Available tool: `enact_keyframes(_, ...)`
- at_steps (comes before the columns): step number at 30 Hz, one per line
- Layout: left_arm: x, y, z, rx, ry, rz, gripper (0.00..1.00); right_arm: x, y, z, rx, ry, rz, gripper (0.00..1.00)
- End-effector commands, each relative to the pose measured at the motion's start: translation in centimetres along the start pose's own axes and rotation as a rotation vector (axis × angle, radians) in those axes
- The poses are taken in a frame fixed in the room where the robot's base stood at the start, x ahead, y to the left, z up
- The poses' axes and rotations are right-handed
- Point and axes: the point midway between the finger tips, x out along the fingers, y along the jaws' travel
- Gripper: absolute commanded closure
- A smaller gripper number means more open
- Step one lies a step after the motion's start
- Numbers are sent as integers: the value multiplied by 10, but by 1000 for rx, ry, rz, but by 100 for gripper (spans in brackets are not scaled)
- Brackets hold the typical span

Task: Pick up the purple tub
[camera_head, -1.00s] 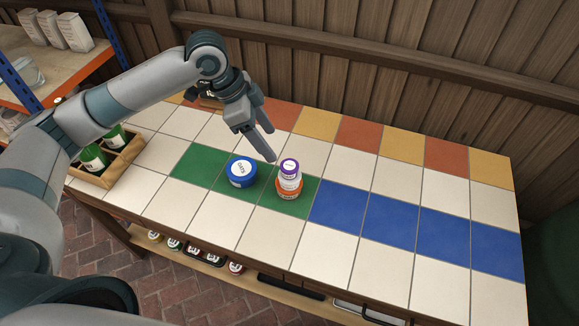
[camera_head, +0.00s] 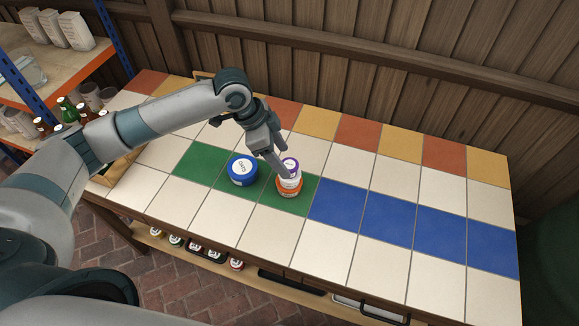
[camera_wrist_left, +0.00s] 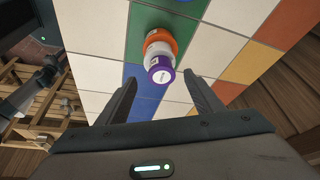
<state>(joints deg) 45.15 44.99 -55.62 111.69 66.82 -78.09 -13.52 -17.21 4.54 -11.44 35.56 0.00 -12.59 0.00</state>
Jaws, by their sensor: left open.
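The purple tub (camera_head: 290,166), white with a purple-rimmed lid, stands on an orange tub (camera_head: 288,187) on a green tile of the table. My left gripper (camera_head: 284,168) is open, with its fingers close to the purple tub in the head view and partly covering it. In the left wrist view, the purple tub's lid (camera_wrist_left: 161,75) shows between the two spread fingers, with the orange tub (camera_wrist_left: 160,43) beyond it. I cannot tell whether a finger touches the tub.
A blue tub (camera_head: 242,170) stands just left of the stack on the green tiles. A wooden crate (camera_head: 124,165) is at the table's left end, partly behind my arm. The blue and white tiles (camera_head: 390,225) to the right are clear. A wooden wall stands behind.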

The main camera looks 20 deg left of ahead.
Motion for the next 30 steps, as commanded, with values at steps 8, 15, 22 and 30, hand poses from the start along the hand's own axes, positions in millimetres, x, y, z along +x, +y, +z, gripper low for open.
enact_keyframes(8,30,-2,-6,-1,0,4,39,-18,0,-2,0,0,0,69)
enact_keyframes(15,48,-2,-4,1,0,1,39,-21,0,-2,-1,0,0,69)
enact_keyframes(22,48,-2,-4,1,0,1,39,-20,0,-2,-1,-1,0,69)
enact_keyframes(30,48,-2,-4,1,-1,1,56,-20,0,-2,-1,-1,0,69)
